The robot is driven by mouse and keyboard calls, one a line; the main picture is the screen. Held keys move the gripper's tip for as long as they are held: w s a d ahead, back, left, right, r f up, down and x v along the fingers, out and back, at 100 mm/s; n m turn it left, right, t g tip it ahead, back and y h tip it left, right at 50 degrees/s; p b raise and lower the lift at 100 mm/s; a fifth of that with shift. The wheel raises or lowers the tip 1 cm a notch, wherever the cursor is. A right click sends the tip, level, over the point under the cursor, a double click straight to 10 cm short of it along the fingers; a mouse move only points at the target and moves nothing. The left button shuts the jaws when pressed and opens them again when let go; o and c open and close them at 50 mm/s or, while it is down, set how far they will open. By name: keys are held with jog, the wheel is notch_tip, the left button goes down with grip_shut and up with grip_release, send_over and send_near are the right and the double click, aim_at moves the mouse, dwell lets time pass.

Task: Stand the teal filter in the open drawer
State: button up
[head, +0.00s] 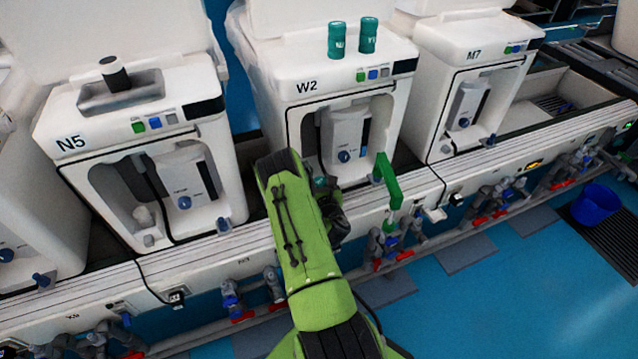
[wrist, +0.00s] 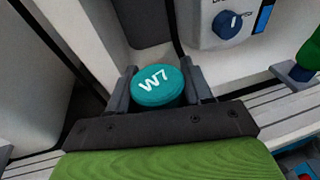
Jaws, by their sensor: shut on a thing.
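My gripper (wrist: 158,88) is shut on a teal filter (wrist: 158,86) with a round lid marked W7. The lid faces the wrist camera, with a dark finger on each side; the filter's lower part is hidden. In the head view my gripper (head: 324,187) is in front of the lower part of the W2 machine (head: 290,78), mostly hidden by my green arm. Two more teal filters (head: 337,39) (head: 368,35) stand upright on top of W2. I cannot clearly make out an open drawer at W2; my arm covers part of its front.
The N5 machine (head: 90,125) stands left, with a black-capped cylinder (head: 114,74) in its top recess. A green bracket-like part (head: 389,181) juts up just right of my gripper. Pipes and valves run below the bench edge.

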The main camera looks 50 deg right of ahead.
jog(key=shift+f, duration=0.1)
jog(key=o, duration=1.1)
